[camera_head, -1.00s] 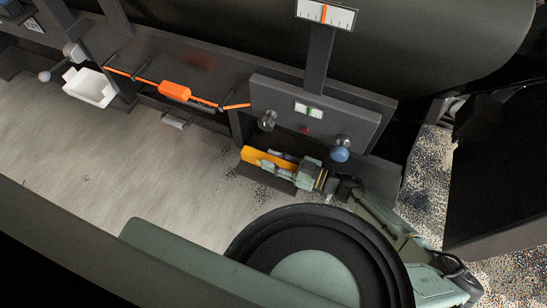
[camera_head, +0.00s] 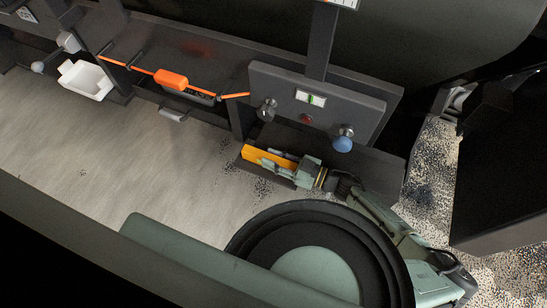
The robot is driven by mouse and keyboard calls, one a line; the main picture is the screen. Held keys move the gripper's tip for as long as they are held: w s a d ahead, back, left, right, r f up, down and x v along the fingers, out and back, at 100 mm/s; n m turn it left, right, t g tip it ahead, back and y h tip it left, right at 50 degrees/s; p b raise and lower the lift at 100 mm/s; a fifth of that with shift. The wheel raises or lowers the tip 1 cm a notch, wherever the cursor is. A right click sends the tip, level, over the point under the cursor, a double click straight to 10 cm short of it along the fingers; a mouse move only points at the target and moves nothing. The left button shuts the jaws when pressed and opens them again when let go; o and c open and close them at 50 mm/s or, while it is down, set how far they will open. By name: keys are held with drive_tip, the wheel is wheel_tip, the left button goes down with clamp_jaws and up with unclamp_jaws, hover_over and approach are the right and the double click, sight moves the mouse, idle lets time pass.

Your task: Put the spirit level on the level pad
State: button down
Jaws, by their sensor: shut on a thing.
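The spirit level is a yellow-orange bar (camera_head: 256,155) low at the centre right, at the front of a dark shelf (camera_head: 377,172) below the grey panel. My gripper (camera_head: 285,167) reaches in from the right and is shut on the bar, covering its right part. The bar's left end shows free of the fingers. I cannot tell whether the bar rests on the surface or is held just above it. Which surface is the level pad is not clear from this view.
An orange float (camera_head: 171,79) on a cord and a white tray (camera_head: 85,80) are to the left. The floor at left is clear.

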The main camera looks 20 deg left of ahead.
drive_tip(key=shift+f, duration=0.25)
drive_tip(key=c, duration=1.2)
unclamp_jaws()
drive_tip(key=shift+o, duration=0.2)
drive_tip(key=shift+o, duration=1.4)
wheel_tip(320, 180, up, 10)
